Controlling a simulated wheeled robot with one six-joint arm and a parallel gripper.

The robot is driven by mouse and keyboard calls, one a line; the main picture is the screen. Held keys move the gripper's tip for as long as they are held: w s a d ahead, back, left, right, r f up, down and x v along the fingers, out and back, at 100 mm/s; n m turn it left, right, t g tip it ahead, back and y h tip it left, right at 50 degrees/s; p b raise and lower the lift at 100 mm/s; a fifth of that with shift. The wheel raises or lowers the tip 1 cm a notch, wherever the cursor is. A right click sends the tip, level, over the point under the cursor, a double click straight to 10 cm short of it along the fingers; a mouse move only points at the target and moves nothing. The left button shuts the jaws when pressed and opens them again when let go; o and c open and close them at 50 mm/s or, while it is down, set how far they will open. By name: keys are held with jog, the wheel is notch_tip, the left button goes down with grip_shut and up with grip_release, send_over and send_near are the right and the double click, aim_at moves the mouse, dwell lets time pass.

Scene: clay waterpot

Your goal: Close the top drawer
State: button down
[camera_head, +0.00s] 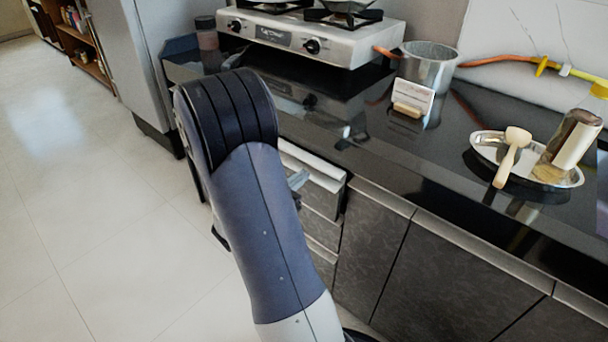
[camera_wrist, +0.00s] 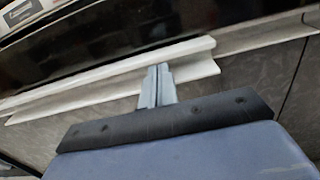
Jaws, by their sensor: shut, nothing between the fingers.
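The top drawer (camera_head: 322,198) is in the cabinet under the black counter, just right of my arm in the head view. Its pale upper edge (camera_head: 315,163) appears to stand out a little from the neighbouring cabinet front. My arm hides its left part. In the wrist view the drawer's pale lip (camera_wrist: 90,98) runs across the picture. My gripper (camera_wrist: 158,68) is shut and empty, with its fingertips at this lip; I cannot tell whether they touch. In the head view only part of my gripper (camera_head: 299,179) shows, beside the drawer front.
The black counter (camera_head: 365,165) overhangs above the drawer. On it stand a gas stove (camera_head: 310,45), a metal pot (camera_head: 430,68), a small card (camera_head: 414,98) and a silver tray (camera_head: 560,182) with a wooden mallet (camera_head: 512,157). The floor (camera_head: 100,220) at left is clear.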

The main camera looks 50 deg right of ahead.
aim_at(315, 166)
jog(key=shift+w+d, duration=0.1)
jog(key=shift+d, duration=1.3)
jog(key=shift+d, duration=0.1)
